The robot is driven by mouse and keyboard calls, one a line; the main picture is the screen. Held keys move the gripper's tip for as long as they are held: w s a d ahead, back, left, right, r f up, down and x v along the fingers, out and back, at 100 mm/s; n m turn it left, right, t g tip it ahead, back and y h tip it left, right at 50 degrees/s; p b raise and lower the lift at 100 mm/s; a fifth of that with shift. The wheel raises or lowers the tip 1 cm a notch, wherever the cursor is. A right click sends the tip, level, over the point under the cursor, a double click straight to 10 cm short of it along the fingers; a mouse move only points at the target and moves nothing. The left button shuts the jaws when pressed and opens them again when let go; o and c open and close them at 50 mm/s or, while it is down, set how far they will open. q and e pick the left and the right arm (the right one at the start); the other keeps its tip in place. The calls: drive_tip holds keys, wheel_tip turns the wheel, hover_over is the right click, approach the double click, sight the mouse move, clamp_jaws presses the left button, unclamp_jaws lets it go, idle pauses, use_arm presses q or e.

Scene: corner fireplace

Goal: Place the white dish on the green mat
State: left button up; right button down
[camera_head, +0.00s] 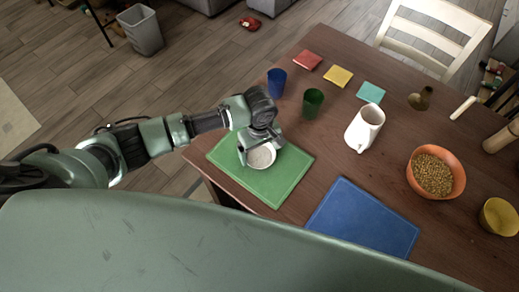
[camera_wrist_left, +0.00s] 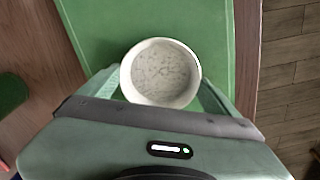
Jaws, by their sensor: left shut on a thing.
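The white dish (camera_head: 262,157) is a small round bowl with a speckled inside. It is over the green mat (camera_head: 281,184), near the mat's upper left part. In the left wrist view the dish (camera_wrist_left: 160,74) sits between the two fingers, with the green mat (camera_wrist_left: 205,25) behind it. My left gripper (camera_head: 259,146) is shut on the dish. I cannot tell whether the dish touches the mat or is just above it. My right gripper is in neither view.
A blue mat (camera_head: 363,218) lies right of the green mat. A blue cup (camera_head: 277,83), a green cup (camera_head: 312,102), a white pitcher (camera_head: 364,128), an orange bowl (camera_head: 436,172) and a yellow bowl (camera_head: 499,216) stand on the wooden table. The green mat's lower right part is clear.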

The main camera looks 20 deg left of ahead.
sight(260, 156)
use_arm(q)
drive_tip(key=o, duration=1)
drive_tip(key=shift+f, duration=0.1)
drive_tip(key=shift+o, duration=0.7)
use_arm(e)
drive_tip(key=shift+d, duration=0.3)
use_arm(q)
wheel_tip(260, 156, up, 12)
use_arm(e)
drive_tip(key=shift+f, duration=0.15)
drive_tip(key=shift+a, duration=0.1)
